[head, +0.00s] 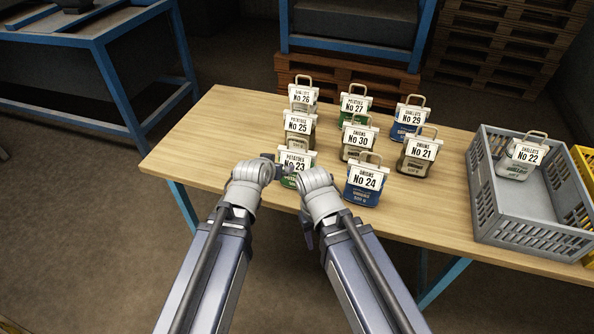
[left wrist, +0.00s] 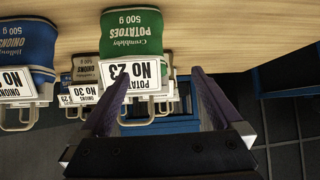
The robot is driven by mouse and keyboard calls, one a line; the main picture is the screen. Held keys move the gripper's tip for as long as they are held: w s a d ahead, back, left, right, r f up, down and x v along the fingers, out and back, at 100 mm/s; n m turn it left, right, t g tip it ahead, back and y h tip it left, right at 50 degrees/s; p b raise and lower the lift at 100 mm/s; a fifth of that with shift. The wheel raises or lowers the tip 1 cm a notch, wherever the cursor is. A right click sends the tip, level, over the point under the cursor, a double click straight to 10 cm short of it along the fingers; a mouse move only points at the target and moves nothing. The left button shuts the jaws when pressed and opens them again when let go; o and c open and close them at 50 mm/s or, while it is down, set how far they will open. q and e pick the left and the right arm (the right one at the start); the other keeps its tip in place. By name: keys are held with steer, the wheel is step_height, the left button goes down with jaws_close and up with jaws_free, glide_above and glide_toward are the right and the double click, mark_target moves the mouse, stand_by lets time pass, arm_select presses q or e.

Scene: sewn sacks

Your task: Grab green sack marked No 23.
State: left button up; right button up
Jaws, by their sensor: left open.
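The green sack marked No 23 (head: 298,166) stands on the wooden table at the front of the group, partly hidden by my grippers. In the left wrist view the green sack (left wrist: 132,35) appears upside down, with its white label and handle toward my fingers. My left gripper (head: 277,163) is open beside the sack's top. In the wrist view its two fingers (left wrist: 160,110) spread on either side of the label's lower part and the handle, with nothing clamped. My right gripper (head: 308,222) is just right of and in front of the sack; its jaws are not clear.
The blue sack No 24 (head: 364,184) stands close right of No 23. Sack No 25 (head: 299,126) and sack No 30 (head: 358,139) stand behind, with several others. A grey crate (head: 530,225) at the right holds sack No 22 (head: 521,160). The table's left side is clear.

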mark_target(302, 160)
arm_select(q)
steer(key=w+d+r+t+h, duration=0.2)
steer(key=d+r+t, duration=0.1)
steer(key=d+r, duration=0.25)
steer(key=shift+m, duration=0.4)
steer(key=shift+a+b+x, duration=0.15)
steer(key=shift+b+x, duration=0.6)
steer(key=shift+x, duration=1.2)
steer(key=shift+a+b+x, duration=0.1)
steer(key=shift+b+x, duration=0.65)
steer(key=shift+x, duration=1.15)
steer(key=shift+w+r, duration=0.1)
steer(key=shift+r, duration=0.1)
steer(key=shift+c, duration=0.2)
jaws_close()
